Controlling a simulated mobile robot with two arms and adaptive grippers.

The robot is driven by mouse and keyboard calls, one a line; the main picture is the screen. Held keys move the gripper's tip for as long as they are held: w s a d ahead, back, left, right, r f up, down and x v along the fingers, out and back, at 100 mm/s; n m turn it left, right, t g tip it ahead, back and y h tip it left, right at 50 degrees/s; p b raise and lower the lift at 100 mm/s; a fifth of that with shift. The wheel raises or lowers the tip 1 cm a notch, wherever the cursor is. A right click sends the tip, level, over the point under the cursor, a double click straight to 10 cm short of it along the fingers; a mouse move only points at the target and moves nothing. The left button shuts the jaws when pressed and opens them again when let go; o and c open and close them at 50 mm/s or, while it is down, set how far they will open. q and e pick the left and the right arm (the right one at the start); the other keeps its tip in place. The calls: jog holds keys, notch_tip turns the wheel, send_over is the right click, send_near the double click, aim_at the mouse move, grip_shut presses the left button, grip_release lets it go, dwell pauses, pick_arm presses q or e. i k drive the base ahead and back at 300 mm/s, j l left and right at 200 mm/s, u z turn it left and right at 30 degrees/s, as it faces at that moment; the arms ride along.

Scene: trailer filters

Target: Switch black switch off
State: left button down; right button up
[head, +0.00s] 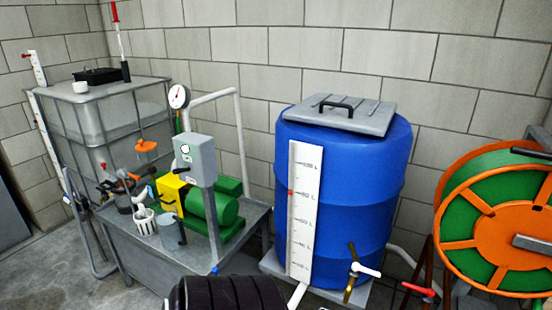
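A grey control box (196,160) stands on a grey post above the metal table at centre left. A round white-green light or button (186,149) is on its front face. A small dark spot (187,180) low on that face may be the black switch; it is too small to tell its shape or position.
A green motor (212,208) with a yellow part (171,192) sits on the metal table (140,258) below the box. A blue barrel (345,160) stands to the right, an orange-green hose reel (500,220) at far right. A caged tank (105,125) is at left.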

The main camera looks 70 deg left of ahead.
aim_at(175, 171)
jog(key=u, duration=3)
